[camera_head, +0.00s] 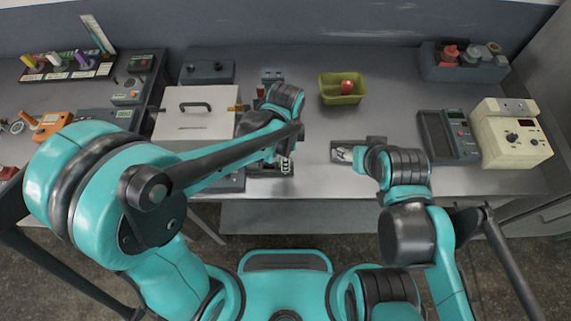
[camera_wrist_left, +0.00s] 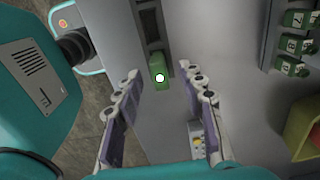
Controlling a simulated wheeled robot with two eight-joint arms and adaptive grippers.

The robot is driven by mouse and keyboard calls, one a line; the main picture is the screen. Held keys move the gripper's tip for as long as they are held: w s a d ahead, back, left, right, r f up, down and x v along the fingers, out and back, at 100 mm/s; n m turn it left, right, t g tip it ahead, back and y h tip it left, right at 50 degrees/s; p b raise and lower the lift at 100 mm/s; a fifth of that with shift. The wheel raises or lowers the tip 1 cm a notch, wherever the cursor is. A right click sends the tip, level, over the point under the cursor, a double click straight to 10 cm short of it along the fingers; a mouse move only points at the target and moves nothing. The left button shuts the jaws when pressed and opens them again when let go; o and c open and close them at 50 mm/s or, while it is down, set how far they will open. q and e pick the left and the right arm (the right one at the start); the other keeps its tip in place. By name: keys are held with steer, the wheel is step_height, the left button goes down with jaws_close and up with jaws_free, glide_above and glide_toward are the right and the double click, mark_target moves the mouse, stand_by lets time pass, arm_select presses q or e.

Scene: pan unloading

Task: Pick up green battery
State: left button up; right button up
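In the left wrist view a green battery (camera_wrist_left: 157,64) with a round white end lies at the end of a dark slotted holder (camera_wrist_left: 149,22). My left gripper (camera_wrist_left: 160,80) is open, its two fingers spread on either side of the battery with gaps between. I cannot tell how far above it they are. In the head view my left gripper (camera_head: 284,163) is over the table's front edge, and the battery cannot be made out there. My right gripper (camera_head: 349,154) is low over the front of the table; its fingers are too small to read.
An olive bin (camera_head: 330,98) with a red item stands behind the grippers. Numbered green blocks (camera_wrist_left: 297,45) show at the right of the wrist view. A white box (camera_head: 195,121) stands left, a dark meter (camera_head: 447,136) and cream instrument (camera_head: 510,134) right. The middle of the table is mostly clear.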

arm_select(q)
step_height(320, 180, down, 2)
steer(key=shift+f, duration=0.2)
jaws_close()
steer(key=shift+r, duration=0.1)
